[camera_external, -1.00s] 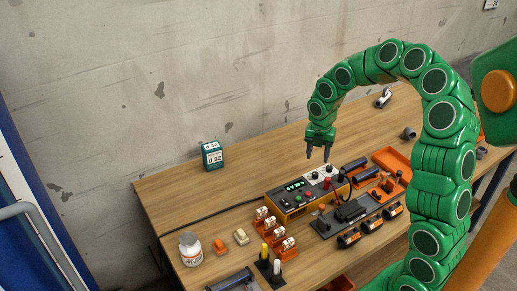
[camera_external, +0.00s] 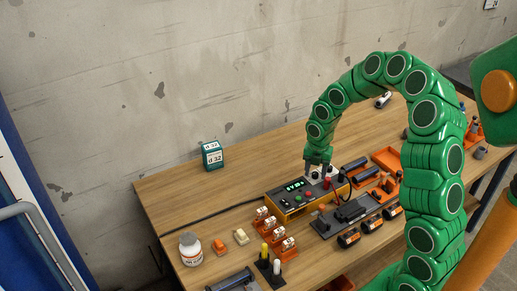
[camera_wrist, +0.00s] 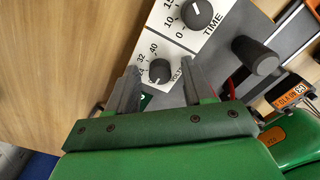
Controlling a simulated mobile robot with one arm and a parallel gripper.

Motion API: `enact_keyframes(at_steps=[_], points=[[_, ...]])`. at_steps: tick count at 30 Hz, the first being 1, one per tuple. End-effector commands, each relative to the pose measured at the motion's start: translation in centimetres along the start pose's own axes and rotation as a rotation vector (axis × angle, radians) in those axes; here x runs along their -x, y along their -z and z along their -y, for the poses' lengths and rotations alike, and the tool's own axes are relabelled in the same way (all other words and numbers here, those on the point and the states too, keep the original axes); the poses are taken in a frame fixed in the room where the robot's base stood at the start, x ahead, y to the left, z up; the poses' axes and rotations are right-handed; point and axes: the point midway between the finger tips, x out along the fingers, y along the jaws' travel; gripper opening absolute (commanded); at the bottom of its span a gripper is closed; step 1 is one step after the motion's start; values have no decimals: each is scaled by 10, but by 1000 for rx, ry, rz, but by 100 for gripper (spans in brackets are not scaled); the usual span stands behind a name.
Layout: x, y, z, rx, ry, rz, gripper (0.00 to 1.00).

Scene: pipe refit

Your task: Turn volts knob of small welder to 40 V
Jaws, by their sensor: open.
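The small welder (camera_external: 300,199) is a yellow and dark box on the bench, with a green-lit display and a pale knob panel at its far right end. In the wrist view the volts knob (camera_wrist: 159,71) is dark and round, with 32 and 40 printed around its upper left. A pale mark shows near its lower edge; the exact setting is too small to read. My gripper (camera_external: 318,172) points down over the knob panel. Its open jaws, also in the wrist view (camera_wrist: 160,74), stand either side of the volts knob, with no clear contact. The knob's lettering is partly hidden by a finger.
The time knob (camera_wrist: 196,13) sits close above the volts knob. A dark lever or post (camera_wrist: 256,56) rises to the right. On the bench, an orange tray (camera_external: 388,158) and dark cylinders stand right of the welder. Bare bench lies behind it.

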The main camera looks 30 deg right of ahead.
Motion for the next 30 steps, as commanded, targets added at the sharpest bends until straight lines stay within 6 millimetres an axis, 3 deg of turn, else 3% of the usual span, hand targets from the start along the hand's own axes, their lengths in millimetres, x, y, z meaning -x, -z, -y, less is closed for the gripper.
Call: enact_keyframes(at_steps=[5, 15, 30], points=[[0, 0, 0, 0, 0, 0, 48], [0, 0, 0, 0, 0, -1, 0], [0, 0, 0, -140, 1, -1, 0]])
